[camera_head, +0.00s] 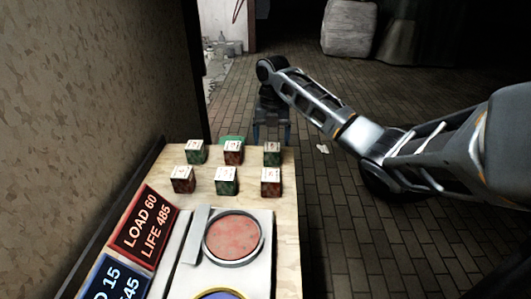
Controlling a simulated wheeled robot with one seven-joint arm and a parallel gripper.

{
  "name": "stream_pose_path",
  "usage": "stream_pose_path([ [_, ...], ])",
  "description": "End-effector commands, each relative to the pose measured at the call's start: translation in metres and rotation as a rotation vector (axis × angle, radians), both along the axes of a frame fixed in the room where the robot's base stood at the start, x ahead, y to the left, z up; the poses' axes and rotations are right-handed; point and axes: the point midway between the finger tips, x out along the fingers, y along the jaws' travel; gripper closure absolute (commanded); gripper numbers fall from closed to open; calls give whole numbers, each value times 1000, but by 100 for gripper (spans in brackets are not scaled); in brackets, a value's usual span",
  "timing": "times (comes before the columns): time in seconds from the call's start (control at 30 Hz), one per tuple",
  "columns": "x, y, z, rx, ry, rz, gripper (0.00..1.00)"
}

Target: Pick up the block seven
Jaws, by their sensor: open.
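Several small red and green blocks with white tops stand in two rows on the wooden tabletop (285,215). The far row has a green block (196,156), a red block (233,157) and a green block (272,158). The near row has a red block (183,185), a green block (227,187) and a red block (271,189). The marks on their tops are too small to read, so I cannot tell which is block seven. My gripper (272,134) points down by the table's far edge, behind the far right block. It is open, with its fingers apart and nothing seen between them.
A pale panel with a round red disc (233,237) and a blue disc (220,295) lies nearer. A red sign (144,228) and a blue sign (120,280) stand left, by the wall. Open floor lies right of the table.

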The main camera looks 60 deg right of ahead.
Motion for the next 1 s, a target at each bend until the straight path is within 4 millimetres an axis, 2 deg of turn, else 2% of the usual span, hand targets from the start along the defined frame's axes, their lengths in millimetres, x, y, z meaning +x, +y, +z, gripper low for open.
stream_pose_path([
  [0.17,0,-1,-17,1,2,-1,15],
  [0.43,0,-4,-54,1,1,0,15],
  [0.57,0,-4,-61,-1,0,1,15],
  [0.77,0,-4,-62,-2,-1,1,15],
  [1.0,0,-4,-62,-1,0,1,37],
])
